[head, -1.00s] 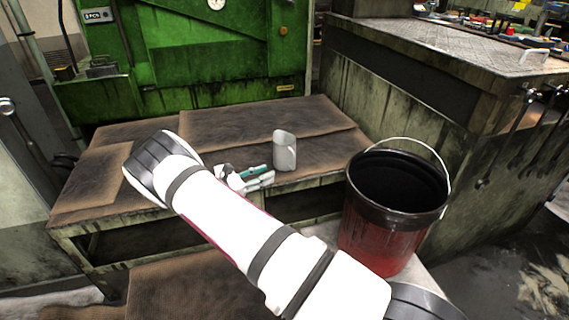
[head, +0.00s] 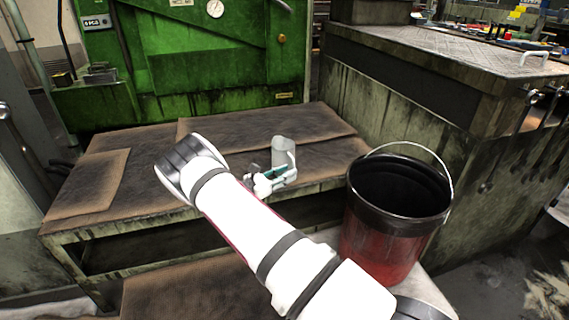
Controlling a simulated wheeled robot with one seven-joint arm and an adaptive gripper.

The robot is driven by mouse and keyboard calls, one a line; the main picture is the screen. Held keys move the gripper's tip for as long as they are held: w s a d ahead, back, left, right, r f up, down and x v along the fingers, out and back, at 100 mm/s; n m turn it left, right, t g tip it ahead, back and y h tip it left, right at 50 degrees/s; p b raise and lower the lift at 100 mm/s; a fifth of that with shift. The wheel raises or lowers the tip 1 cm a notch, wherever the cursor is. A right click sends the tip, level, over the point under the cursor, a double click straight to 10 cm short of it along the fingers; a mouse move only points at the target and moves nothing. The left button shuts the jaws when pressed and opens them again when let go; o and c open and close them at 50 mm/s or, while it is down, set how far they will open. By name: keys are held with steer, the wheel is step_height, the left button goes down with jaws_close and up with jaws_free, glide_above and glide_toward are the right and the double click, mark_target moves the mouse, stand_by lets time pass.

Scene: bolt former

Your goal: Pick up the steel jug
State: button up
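The steel jug (head: 284,147) is a grey, upright vessel standing on the worn, brown-covered bench (head: 225,155), near its middle. My gripper (head: 285,175) is low over the bench's front part, in front of the jug in the head view. Its teal-padded fingers point to the right and look spread apart, with nothing seen between them. The gripper hides the jug's lower part. I cannot tell whether the fingers touch the jug.
A red and black bucket (head: 394,240) with a wire handle stands to the right, near my arm. A green machine (head: 200,65) stands behind the bench. A tall, grimy metal cabinet (head: 440,110) closes off the right side. The bench's left part is clear.

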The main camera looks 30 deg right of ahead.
steer(key=d+b, duration=0.1)
steer(key=d, duration=0.2)
steer(key=shift+w+d, duration=0.15)
steer(key=shift+d, duration=0.25)
steer(key=shift+c, duration=0.3)
jaws_close()
steer(key=shift+r, duration=0.1)
